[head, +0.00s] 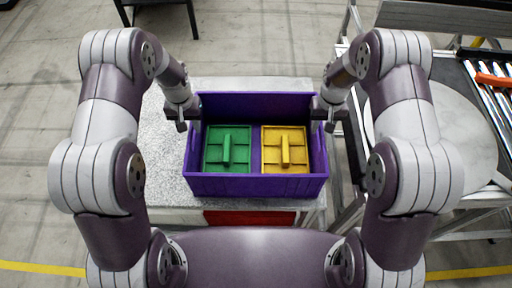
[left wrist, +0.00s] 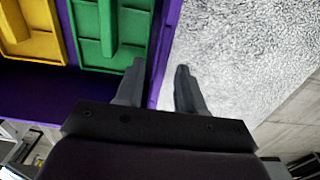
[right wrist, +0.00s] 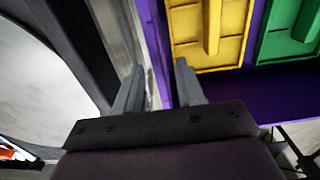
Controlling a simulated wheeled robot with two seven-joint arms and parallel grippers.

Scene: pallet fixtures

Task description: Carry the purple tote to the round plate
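The purple tote (head: 257,186) stands on a speckled grey table in front of me. It holds a green lidded piece (head: 213,152) at left and a yellow one (head: 298,155) at right. My left gripper (head: 188,118) is at its left wall, with fingers either side of the wall (left wrist: 168,50) and a visible gap. My right gripper (head: 323,118) is at its right wall in the same way; its fingers (right wrist: 160,78) stand apart around the rim. The round plate (head: 470,125), pale grey, lies to the right, partly hidden by my right arm.
The speckled table (head: 165,160) has bare room left of the tote. A metal frame with rollers (head: 492,98) and an orange item (head: 493,80) borders the plate. A dark-legged table stands at the back left.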

